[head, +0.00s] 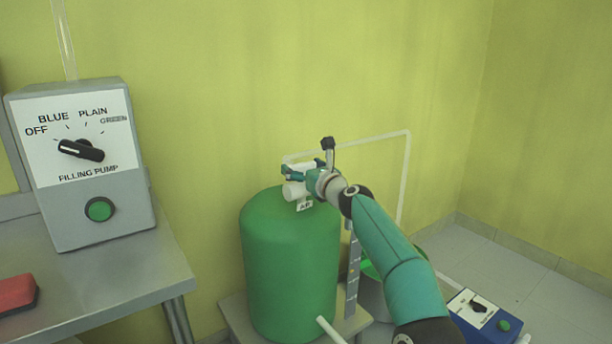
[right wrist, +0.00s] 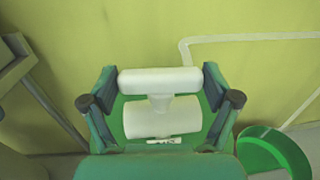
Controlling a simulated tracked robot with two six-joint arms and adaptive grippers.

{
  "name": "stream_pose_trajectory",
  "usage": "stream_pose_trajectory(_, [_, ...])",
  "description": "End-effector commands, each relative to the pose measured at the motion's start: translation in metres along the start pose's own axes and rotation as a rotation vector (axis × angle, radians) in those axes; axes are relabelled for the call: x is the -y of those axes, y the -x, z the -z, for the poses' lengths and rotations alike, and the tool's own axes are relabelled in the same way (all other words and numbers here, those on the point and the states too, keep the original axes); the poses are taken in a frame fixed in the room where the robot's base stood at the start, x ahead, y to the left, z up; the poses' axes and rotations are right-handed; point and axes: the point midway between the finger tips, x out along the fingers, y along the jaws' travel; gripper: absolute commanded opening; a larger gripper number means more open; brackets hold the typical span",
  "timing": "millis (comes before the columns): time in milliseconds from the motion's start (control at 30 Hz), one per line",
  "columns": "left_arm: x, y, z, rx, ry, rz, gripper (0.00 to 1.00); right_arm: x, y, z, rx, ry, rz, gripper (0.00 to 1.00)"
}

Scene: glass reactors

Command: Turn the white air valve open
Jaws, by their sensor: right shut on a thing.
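The white air valve (right wrist: 160,82) sits on top of the green tank (head: 288,265). In the right wrist view its white handle lies crosswise in the picture, above a white valve body (right wrist: 150,119). My right gripper (right wrist: 161,90) is shut on the handle, with one finger at each end. In the head view the right gripper (head: 296,172) is at the tank top and hides part of the valve. A small label (head: 305,206), seemingly reading AIR, hangs below the valve. My left gripper is not in view.
A filling pump box (head: 90,215) with a black knob and green button stands on a metal table (head: 120,290) at left. A white pipe (head: 375,136) runs along the wall. A green-rimmed bucket (head: 372,295) and a blue control box (head: 480,318) are at right.

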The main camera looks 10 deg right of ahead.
Motion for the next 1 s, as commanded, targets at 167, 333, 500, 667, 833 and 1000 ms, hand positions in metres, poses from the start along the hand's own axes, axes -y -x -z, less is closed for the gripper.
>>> stream_pose_trajectory(167, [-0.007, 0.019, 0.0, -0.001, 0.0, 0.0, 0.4, 0.004, 0.0, -0.001, -0.005, 0.0, -0.07, 0.53])
stream_pose_trajectory(333, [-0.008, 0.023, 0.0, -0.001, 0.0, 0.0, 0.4, 0.005, 0.001, 0.0, 0.001, 0.003, -0.103, 0.53])
stream_pose_trajectory(500, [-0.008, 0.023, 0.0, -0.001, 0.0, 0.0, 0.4, 0.005, 0.001, 0.001, 0.004, 0.003, -0.111, 0.52])
stream_pose_trajectory(667, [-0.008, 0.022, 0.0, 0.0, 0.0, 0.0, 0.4, 0.005, 0.001, 0.001, 0.004, 0.003, -0.11, 0.53])
stream_pose_trajectory(833, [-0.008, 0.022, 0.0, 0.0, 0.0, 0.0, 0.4, 0.005, 0.001, 0.001, 0.004, 0.003, -0.109, 1.0])
stream_pose_trajectory(1000, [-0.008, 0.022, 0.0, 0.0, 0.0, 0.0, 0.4, 0.004, 0.001, 0.0, 0.004, 0.003, -0.111, 1.0])
